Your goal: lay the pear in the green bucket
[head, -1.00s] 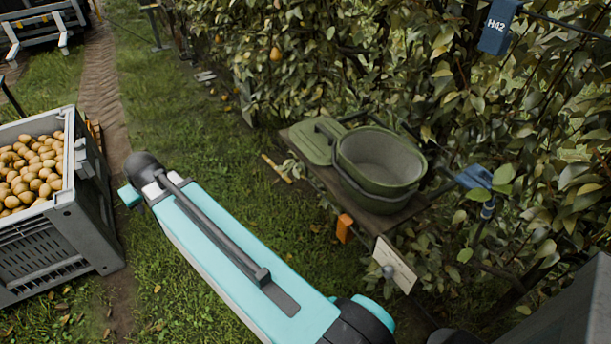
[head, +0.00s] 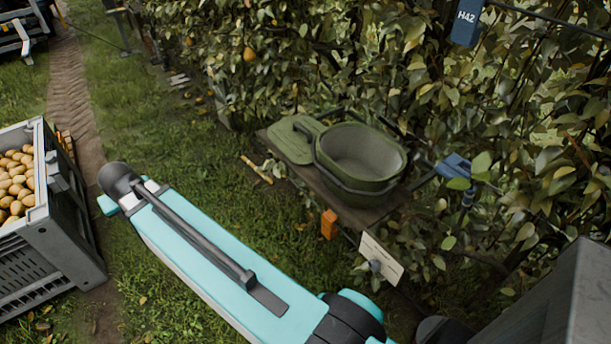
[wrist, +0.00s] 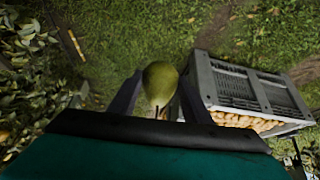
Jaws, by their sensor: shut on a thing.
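The green bucket (head: 361,166) stands upright on a small wooden shelf beside the hedge, right of centre in the head view. It is open at the top and the inside that shows looks empty. My gripper (wrist: 155,98) is shut on a green pear (wrist: 160,82), which sits between the two dark fingers in the wrist view with its stem toward the camera. Grass lies below the pear. My gripper and the pear do not show in the head view, where only my arm is seen, left of the bucket and apart from it.
A green lid (head: 291,141) lies on the shelf (head: 330,203) left of the bucket. A grey crate (head: 62,230) full of pears stands at the left; it also shows in the wrist view (wrist: 250,88). A blue clamp (head: 455,168) and leafy branches crowd the bucket's right side. Open grass lies between.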

